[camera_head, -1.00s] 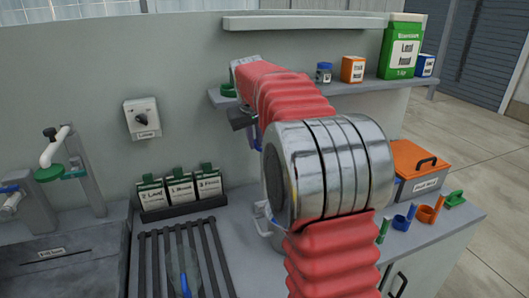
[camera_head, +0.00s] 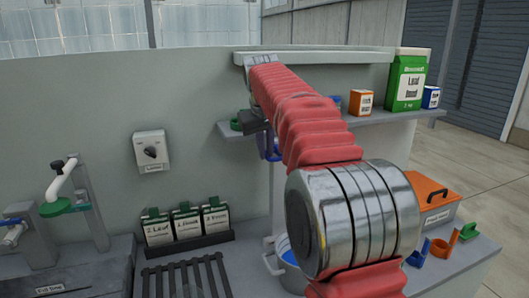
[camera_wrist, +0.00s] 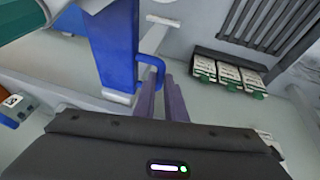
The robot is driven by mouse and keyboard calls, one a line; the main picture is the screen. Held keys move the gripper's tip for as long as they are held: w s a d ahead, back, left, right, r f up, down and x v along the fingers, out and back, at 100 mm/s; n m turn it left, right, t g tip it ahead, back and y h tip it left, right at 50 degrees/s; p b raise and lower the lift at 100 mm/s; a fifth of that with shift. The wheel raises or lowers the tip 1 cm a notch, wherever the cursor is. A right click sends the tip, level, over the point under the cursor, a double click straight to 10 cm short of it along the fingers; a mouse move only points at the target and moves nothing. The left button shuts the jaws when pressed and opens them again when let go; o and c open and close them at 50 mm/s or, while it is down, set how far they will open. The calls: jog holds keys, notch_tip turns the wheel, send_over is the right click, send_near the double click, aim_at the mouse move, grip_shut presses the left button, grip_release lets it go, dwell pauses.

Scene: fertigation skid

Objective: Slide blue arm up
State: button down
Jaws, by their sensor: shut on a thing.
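The blue arm (camera_wrist: 112,42) shows in the wrist view as a broad blue upright piece with a small blue loop handle (camera_wrist: 153,72) on its side. My gripper's purple fingers (camera_wrist: 165,98) are closed together at this loop, shut on it; the fingertips are partly hidden. In the head view my gripper (camera_head: 263,140) is in front of the shelf's left part, at about shelf height. A little of the blue arm (camera_head: 273,153) shows beside it. My red-sleeved arm hides much of the area. A pale post runs down below the gripper.
A bucket of blue liquid (camera_head: 291,277) stands below, partly behind my arm. The shelf (camera_head: 380,121) holds a green bag (camera_head: 407,80) and small boxes. Three labelled packets (camera_head: 187,224), a knob switch (camera_head: 151,151) and an orange-lidded box (camera_head: 432,190) are around.

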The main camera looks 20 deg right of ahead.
jog(key=shift+w+a+r, duration=0.15)
jog(key=shift+a+r, duration=0.05)
jog(key=shift+r, duration=0.25)
jog(key=c, duration=2.2)
grip_release()
jog(key=o, duration=0.4)
jog(key=shift+d+f, duration=0.1)
jog(key=shift+f, duration=0.05)
jog(key=v, duration=1.3)
jog(key=shift+s+r, duration=0.25)
jog(key=shift+s, duration=0.1)
jog(key=shift+w, duration=0.1)
